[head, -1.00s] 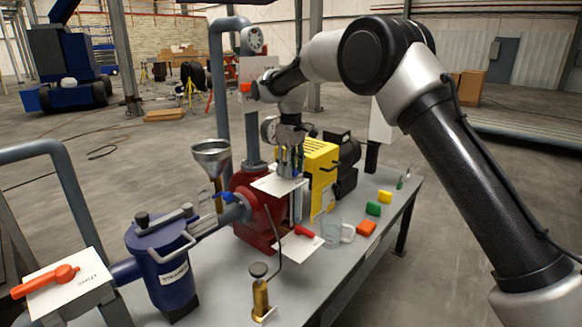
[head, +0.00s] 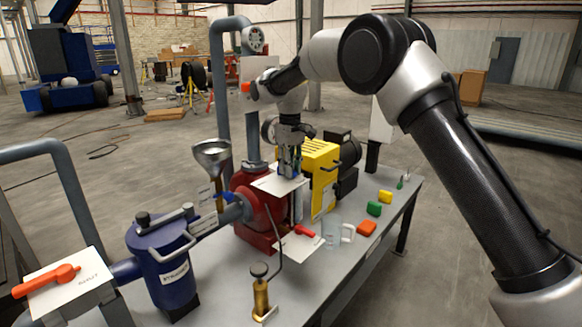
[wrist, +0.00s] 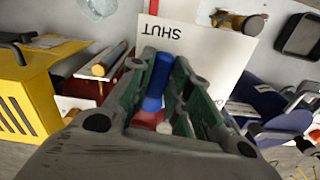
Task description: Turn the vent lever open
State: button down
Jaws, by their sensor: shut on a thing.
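A blue-handled lever (wrist: 158,82) stands between the fingers of my gripper (wrist: 160,95) in the wrist view. I take it to be the vent lever; its lower part is hidden by the fingers. A white plate (wrist: 195,55) lies by it, with the word SHUT upside down in this view. In the head view my gripper (head: 289,165) points down over the same white plate (head: 268,183) on top of the red pump body (head: 252,225). The fingers are shut on the blue lever, and the lever is hard to make out there.
A funnel (head: 212,155) on a pipe and a blue strainer (head: 168,265) stand to the left. A yellow machine (head: 321,170) is close on the right. A red lever (head: 305,231), a clear mug (head: 331,233) and coloured blocks lie on the table (head: 385,240).

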jog(key=shift+s+a+m, duration=0.1)
jog(key=shift+a+m, duration=0.8)
jog(key=shift+m, duration=1.85)
jog(key=shift+w+a+m, duration=0.1)
jog(key=shift+a+m, duration=0.75)
jog(key=shift+m, duration=1.95)
jog(key=shift+s+a+m, duration=0.1)
jog(key=shift+a+m, duration=0.8)
jog(key=shift+m, duration=1.85)
jog(key=c, duration=1.3)
grip_release()
notch_tip(320, 180, up, 12)
